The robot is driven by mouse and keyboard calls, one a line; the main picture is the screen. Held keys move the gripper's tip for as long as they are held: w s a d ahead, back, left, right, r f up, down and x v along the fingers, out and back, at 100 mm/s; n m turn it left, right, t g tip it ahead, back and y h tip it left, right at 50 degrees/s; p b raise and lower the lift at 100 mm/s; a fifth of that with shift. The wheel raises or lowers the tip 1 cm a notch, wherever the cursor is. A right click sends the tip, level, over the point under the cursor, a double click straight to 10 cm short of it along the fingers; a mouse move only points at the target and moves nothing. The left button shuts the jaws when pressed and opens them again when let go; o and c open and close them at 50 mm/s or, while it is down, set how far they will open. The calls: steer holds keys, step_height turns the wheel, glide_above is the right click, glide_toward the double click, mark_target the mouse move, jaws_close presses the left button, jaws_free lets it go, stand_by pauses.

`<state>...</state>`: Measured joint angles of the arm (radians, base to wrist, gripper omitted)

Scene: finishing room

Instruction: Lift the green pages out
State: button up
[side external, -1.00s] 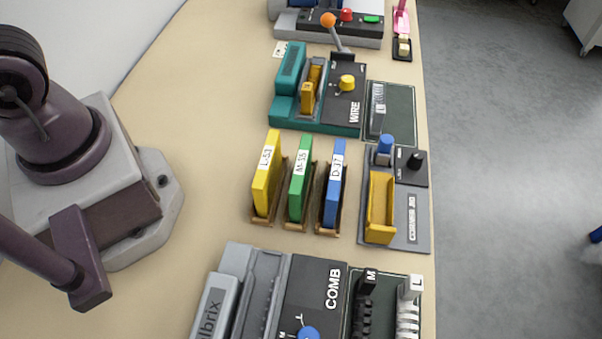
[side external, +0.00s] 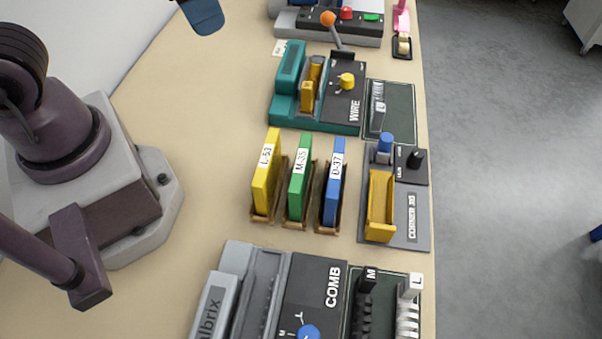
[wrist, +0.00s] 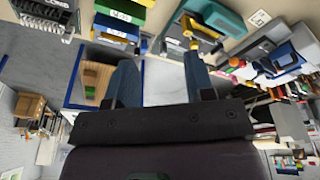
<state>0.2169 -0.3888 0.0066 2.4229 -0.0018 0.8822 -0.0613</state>
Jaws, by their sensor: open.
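The green pages (side external: 300,178), a thin upright block labelled M-35, stand in a brown holder between the yellow block (side external: 266,172) and the blue block (side external: 333,182). In the wrist view the green pages (wrist: 119,18) show near the top, left of centre. My gripper (wrist: 161,85) is open, its two blue fingers apart with nothing between them. In the side view only a blue finger end (side external: 203,16) shows at the top edge, far from the green pages and off the table surface.
The teal WIRE machine (side external: 288,105) stands behind the blocks, the grey COMB machine (side external: 320,285) in front. The corner tool with a yellow guide (side external: 380,205) is to the right. Bare table (side external: 200,120) lies left of the blocks. A wooden box (wrist: 92,78) shows in the wrist view.

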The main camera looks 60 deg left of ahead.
mark_target(301, 160)
steer(key=w+d+f+n+g, duration=0.3)
steer(key=w+d+f+n, duration=0.4)
steer(key=d+f+n, duration=0.5)
steer(key=shift+m+y, duration=0.3)
steer(key=shift+m, duration=0.4)
steer(key=f, duration=1.3)
steer(key=shift+s+a+f, duration=0.1)
steer(key=shift+s+a, duration=0.1)
steer(key=shift+a, duration=0.05)
jaws_close()
